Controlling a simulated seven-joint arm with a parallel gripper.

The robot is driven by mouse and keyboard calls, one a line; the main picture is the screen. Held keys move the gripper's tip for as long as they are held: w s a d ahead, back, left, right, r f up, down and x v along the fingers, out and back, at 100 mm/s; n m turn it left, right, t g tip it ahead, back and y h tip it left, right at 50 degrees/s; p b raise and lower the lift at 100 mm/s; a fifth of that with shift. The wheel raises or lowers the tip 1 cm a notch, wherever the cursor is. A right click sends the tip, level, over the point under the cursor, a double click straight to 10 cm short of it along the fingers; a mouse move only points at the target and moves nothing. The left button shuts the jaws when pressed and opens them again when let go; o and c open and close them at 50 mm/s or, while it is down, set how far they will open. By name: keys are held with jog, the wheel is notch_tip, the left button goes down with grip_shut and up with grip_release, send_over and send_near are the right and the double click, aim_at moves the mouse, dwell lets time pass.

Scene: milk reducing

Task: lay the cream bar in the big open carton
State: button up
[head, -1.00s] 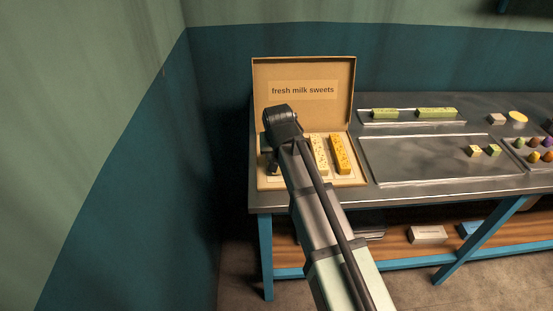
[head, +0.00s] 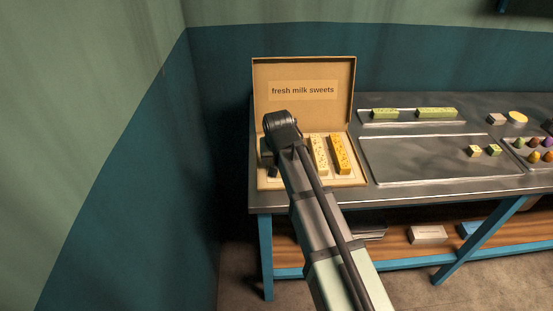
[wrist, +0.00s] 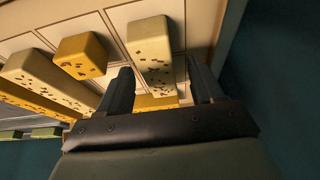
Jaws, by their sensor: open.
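The big open carton (head: 262,184) stands at the left end of the table, its lid raised with "fresh milk sweets" on it. My gripper (head: 272,168) is over its left part and hides what lies there in the head view. In the wrist view my gripper (wrist: 160,66) is open. A speckled cream bar (wrist: 150,42) lies in a carton compartment, showing between the fingers; I cannot tell whether they touch it. Another cream bar (wrist: 50,80) lies farther left; a cream bar (head: 319,153) also shows in the head view.
A yellow bar (head: 340,153) and a short yellow piece (wrist: 80,55) are also in the carton. Right of it are a large tray (head: 410,165) with two small pieces and a back tray (head: 395,122) with green bars. A wall (head: 150,170) is close on the left.

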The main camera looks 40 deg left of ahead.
jog(key=v, duration=1.2)
jog(key=shift+f, duration=0.1)
dwell(0.4)
